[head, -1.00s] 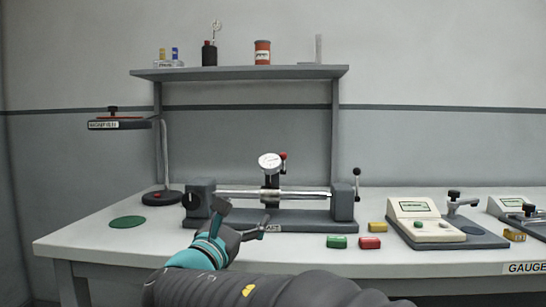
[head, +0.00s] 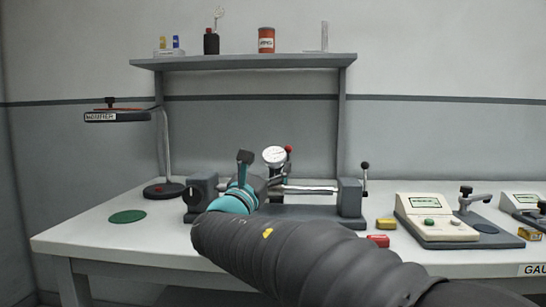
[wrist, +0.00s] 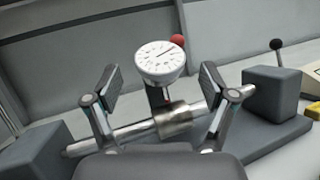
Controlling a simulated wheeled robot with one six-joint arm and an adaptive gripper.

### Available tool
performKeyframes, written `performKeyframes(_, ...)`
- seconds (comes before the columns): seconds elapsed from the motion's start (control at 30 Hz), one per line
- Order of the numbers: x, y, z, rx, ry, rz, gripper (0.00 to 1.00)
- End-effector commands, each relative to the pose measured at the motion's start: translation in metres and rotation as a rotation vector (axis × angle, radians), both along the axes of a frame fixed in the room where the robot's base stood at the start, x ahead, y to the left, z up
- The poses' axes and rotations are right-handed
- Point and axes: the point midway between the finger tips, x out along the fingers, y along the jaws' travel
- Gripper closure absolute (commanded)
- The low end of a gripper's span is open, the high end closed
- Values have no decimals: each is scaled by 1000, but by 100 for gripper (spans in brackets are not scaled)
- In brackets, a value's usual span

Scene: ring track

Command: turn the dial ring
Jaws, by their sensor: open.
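The dial gauge (head: 274,157) has a round white face and stands on the bench fixture with a metal shaft (head: 312,190). In the wrist view the dial ring (wrist: 160,62) is around the white face, with a red ball knob (wrist: 177,41) just behind it. My gripper (wrist: 154,88) is open, one finger on each side of the dial gauge. The fingers look apart from the ring, and the gauge's stem and a metal collar (wrist: 173,120) on the shaft show between them. In the head view my arm hides the fixture's front left part and much of the shaft.
End blocks of the fixture (head: 350,196) stand at both sides, with a black-knobbed lever at the right. A yellow block (head: 386,223), a red block (head: 378,240) and a beige instrument (head: 428,216) lie to the right. A shelf (head: 245,62) is above.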

Motion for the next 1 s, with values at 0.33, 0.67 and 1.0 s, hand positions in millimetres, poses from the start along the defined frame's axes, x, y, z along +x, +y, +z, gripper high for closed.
performKeyframes(0.33, 30, -11, 12, -1, 1, 1, 17)
performKeyframes(0.67, 31, -12, 13, 0, 1, 1, 22)
performKeyframes(1.0, 31, -11, 13, 2, 1, 0, 77)
